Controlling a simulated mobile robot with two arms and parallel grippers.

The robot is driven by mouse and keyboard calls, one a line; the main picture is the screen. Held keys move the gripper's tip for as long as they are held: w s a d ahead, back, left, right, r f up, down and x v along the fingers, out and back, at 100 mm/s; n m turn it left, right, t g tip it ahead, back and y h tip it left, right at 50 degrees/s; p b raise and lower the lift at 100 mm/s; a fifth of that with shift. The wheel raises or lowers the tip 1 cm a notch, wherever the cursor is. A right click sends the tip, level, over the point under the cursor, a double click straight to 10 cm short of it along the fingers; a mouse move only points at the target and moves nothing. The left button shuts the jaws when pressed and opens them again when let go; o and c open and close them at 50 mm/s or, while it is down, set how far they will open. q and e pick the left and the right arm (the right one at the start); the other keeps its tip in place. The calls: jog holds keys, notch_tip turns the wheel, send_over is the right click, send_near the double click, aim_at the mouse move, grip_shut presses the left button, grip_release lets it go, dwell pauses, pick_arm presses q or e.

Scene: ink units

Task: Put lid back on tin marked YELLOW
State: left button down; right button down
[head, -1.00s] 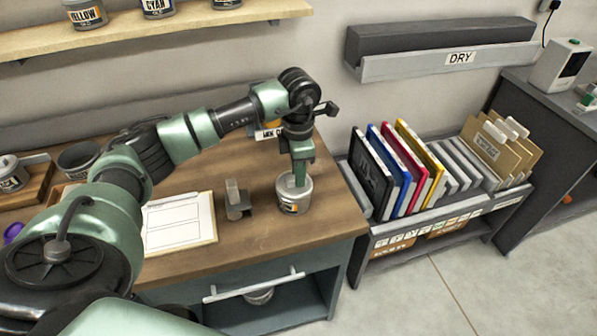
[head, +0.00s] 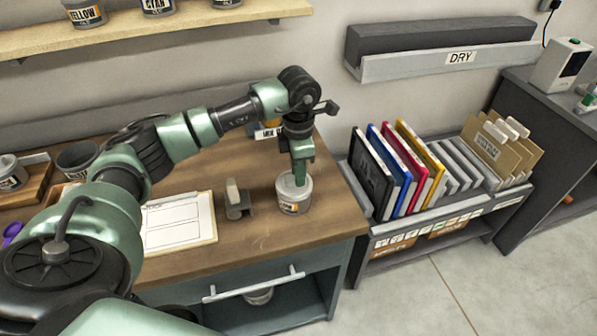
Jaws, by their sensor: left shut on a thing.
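A small grey tin (head: 294,204) with an orange patch on its label stands upright on the wooden table near its right end. Its label text is too small to read. A grey lid (head: 286,186) shows at the tin's top; I cannot tell whether it is fully seated. My left gripper (head: 300,180) points down at the tin's top and is shut on the lid. The fingers hide part of it. My right gripper is not in view.
A small grey block-like stand (head: 236,202) and a clipboard (head: 178,222) lie left of the tin. An open dark pot (head: 77,158) and a tin in a wooden tray (head: 36,184) are farther left. A rack of coloured folders (head: 400,170) stands right of the table.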

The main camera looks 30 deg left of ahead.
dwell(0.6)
pick_arm(q)
jog(key=shift+f+b, duration=0.2)
jog(key=shift+b, duration=0.2)
dwell(0.5)
dwell(0.3)
jog(key=c, duration=0.7)
grip_release()
jog(key=shift+r, duration=0.1)
jog(key=shift+r+p, duration=2.1)
jog(key=shift+r, duration=1.35)
